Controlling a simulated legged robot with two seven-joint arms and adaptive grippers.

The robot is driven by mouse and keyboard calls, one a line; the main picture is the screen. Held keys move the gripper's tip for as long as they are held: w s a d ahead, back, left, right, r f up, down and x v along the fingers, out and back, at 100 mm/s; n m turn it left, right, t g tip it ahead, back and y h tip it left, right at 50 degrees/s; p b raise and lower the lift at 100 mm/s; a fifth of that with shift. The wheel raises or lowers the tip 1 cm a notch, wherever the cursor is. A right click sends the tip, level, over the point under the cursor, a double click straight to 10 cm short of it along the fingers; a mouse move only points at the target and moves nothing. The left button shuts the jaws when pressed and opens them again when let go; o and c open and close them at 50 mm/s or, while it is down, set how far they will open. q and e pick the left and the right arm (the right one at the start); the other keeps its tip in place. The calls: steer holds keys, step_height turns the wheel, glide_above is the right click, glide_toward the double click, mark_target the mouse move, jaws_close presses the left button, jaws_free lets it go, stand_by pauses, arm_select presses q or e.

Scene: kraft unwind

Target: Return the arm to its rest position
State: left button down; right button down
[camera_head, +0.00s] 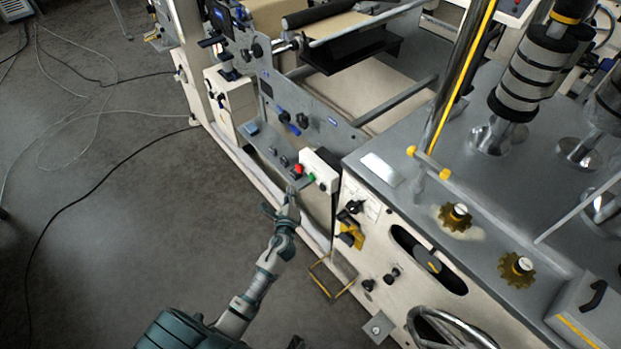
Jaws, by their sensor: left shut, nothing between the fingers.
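My left arm comes in from the bottom left and reaches up toward the machine. My left gripper (289,192) is shut and empty. Its tips are just below and left of the white control box (320,170), which carries a red button (298,168) and a green button (311,177). I cannot tell whether the tips touch the box or stand a little in front of it. My right gripper is not in view.
The machine's cream front panel (380,270) with knobs and a handwheel (450,330) stands right of my arm. A yellow-edged bracket (322,284) juts out low beside it. The grey floor (130,230) on the left is open, with cables (75,205) across it.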

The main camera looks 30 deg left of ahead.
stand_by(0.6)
